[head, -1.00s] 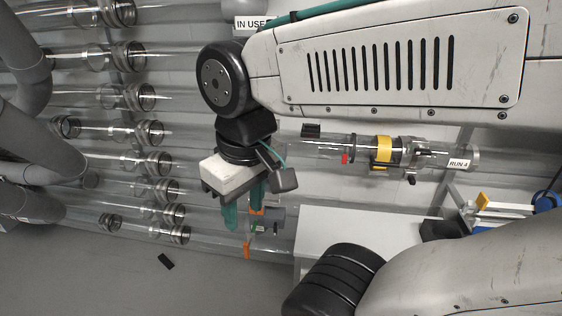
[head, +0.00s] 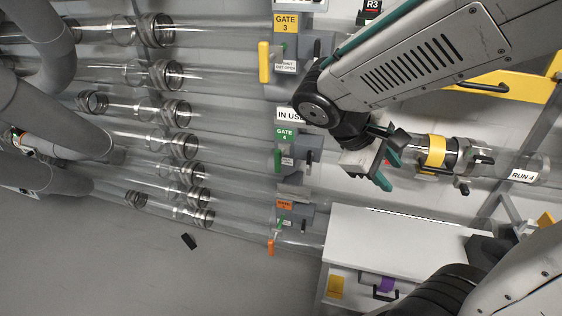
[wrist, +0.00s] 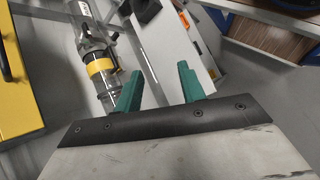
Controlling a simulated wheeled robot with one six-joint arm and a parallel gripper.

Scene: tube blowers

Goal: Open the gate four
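Gate four is a grey block on a clear tube with a green GATE 4 label (head: 285,134), in the middle of the head view. A small green upright handle (head: 277,160) shows at its left side, beside a small white tag. My gripper (head: 384,168) is to the right of gate four, apart from it, with its green fingers angled down and right. In the wrist view the two green fingers (wrist: 158,84) stand apart with nothing between them. Gate four does not show in the wrist view. The RUN 4 tube (head: 515,166) with a yellow band lies just right of my gripper.
Gate three (head: 286,24), with a yellow handle (head: 264,62), sits above. An orange-labelled gate (head: 284,207) sits below. A white cabinet (head: 390,240) stands lower right. A yellow bar (head: 515,86) is at upper right. A small black object (head: 188,241) lies on the floor.

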